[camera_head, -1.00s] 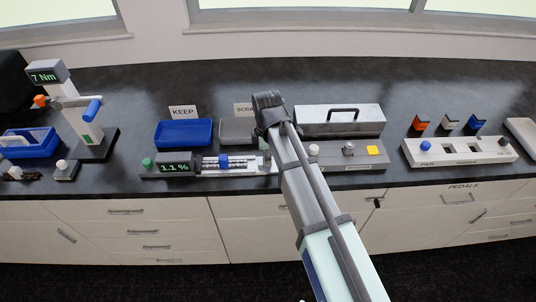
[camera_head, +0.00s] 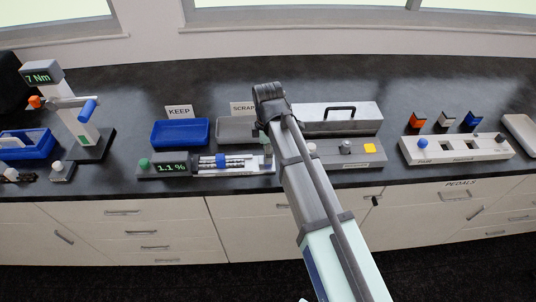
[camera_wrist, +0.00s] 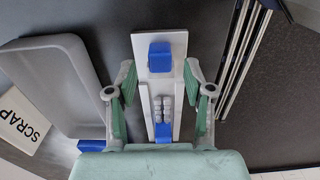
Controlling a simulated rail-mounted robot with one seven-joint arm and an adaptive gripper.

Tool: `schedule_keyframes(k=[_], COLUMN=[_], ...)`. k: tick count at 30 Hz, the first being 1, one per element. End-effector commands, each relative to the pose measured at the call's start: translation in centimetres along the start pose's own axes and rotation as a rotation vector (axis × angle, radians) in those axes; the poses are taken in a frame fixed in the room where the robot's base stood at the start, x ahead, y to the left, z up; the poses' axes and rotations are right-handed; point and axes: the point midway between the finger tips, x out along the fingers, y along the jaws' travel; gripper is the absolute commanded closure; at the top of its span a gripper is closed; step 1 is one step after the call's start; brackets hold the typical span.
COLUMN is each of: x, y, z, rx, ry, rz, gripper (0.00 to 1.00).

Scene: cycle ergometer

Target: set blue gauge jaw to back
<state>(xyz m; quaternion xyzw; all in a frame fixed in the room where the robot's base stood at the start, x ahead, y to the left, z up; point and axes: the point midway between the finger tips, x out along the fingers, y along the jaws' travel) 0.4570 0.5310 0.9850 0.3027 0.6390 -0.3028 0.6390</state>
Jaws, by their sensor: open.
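The chain gauge with a green 1.1 % display (camera_head: 171,168) sits near the bench's front edge. A blue jaw (camera_head: 221,160) stands on its bright rails in the head view. My arm hides the right end of this station, and the fingertips are hidden there too. In the wrist view my gripper (camera_wrist: 163,92) is open, with green pads either side of a pale plate (camera_wrist: 178,45). The plate carries an upper blue block (camera_wrist: 160,57), a short row of grey links and a lower blue block (camera_wrist: 163,131). I cannot tell whether a pad touches the plate.
The grey SCRAP tray (camera_wrist: 50,62) is left of the gripper in the wrist view, and metal rods (camera_wrist: 243,50) are on the right. The blue KEEP tray (camera_head: 181,143) is behind the gauge. A metal box (camera_head: 355,126) and a pedal rack (camera_head: 450,158) stand to the right.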

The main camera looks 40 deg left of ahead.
Motion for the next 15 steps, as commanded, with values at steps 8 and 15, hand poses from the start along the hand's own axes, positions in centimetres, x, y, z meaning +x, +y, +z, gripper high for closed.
schedule_keyframes(k=[8, 15], x=[-5.5, -8.9], y=[0.1, 0.1], z=[0.0, 0.0], rx=[0.000, 0.000], ry=[0.000, 0.000], rz=[0.002, 0.001], gripper=[0.48, 0.48])
